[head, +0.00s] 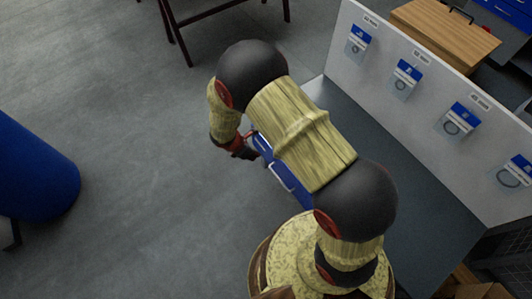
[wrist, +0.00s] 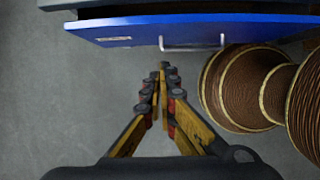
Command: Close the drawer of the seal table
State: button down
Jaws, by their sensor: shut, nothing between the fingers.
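The seal table has a dark grey top (head: 430,225) and stands at the right in the head view, partly behind my arm. Its blue drawer front (head: 292,188) shows at the table's left side, partly hidden by my arm. In the wrist view the blue drawer front (wrist: 125,31) crosses the top, with a pale bar handle (wrist: 192,47). A dark gap behind its upper edge suggests the drawer stands somewhat open. In the head view my gripper (head: 245,153) is beside the drawer.
A pale panel (head: 430,125) with several hanging seal packets rises along the table's back. A wooden-topped box (head: 445,35) is behind it. A blue barrel (head: 35,170) stands at the far left. A dark-legged stand (head: 180,35) is at the top. The floor between is clear.

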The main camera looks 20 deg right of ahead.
jog(key=w+d+f+b, duration=0.2)
jog(key=d+f+b, duration=0.3)
jog(key=d+f, duration=0.2)
jog(key=shift+w+f, duration=0.15)
jog(key=shift+f, duration=0.9)
jog(key=shift+d, duration=0.15)
jog(key=shift+w+d, duration=0.2)
jog(key=shift+d, duration=0.4)
jog(key=shift+w+d, duration=0.2)
jog(key=shift+d, duration=0.4)
